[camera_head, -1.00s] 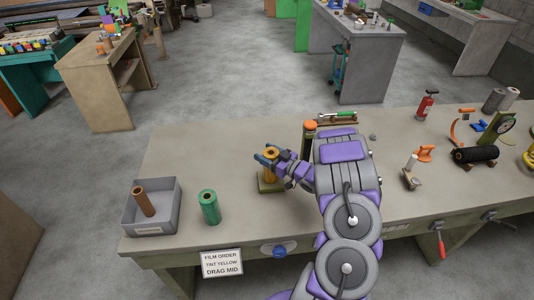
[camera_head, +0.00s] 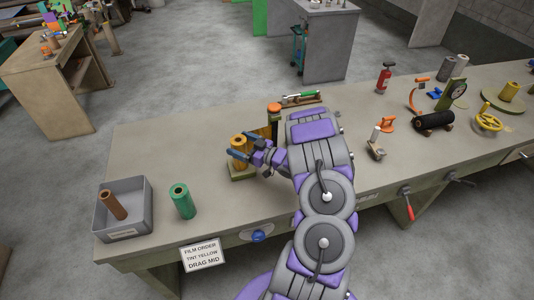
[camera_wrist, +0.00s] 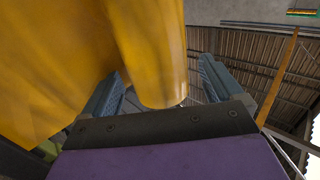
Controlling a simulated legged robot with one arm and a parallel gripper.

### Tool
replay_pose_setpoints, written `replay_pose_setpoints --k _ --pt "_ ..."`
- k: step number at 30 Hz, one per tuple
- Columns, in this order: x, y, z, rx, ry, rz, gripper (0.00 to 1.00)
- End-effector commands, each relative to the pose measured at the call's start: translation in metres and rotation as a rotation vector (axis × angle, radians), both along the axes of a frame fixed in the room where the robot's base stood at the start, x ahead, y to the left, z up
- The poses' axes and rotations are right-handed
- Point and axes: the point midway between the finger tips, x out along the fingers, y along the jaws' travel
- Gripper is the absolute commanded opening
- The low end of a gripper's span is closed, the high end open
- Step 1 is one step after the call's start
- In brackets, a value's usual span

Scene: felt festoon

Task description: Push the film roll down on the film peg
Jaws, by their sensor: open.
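The yellow film roll (camera_head: 239,161) stands upright over a square olive base (camera_head: 243,174) on the bench. The film peg itself is hidden, so I cannot tell how far down the roll sits. My gripper (camera_head: 240,146) is open, its two blue-grey fingers on either side of the roll near its upper part. In the wrist view the yellow roll (camera_wrist: 155,55) fills the space between the fingers, and a broad yellow film sheet (camera_wrist: 45,65) spreads to the left. Whether the fingers touch the roll cannot be told.
A green roll (camera_head: 182,201) stands left of the base. A grey bin (camera_head: 140,223) holds a brown roll (camera_head: 112,205). An orange-topped post (camera_head: 274,112) is close behind my gripper. A sign (camera_head: 202,254) reads tint yellow, drag mid. The bench between the green roll and the base is clear.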

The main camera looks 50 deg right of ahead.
Motion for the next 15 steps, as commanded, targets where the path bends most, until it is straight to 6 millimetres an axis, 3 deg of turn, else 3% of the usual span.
replay_pose_setpoints --k 3,15 --pt "-0.027 -0.008 0.000 0.000 0.003 -0.006 0.93" --pt "-0.102 -0.023 -0.001 -0.001 0.003 -0.007 0.93"
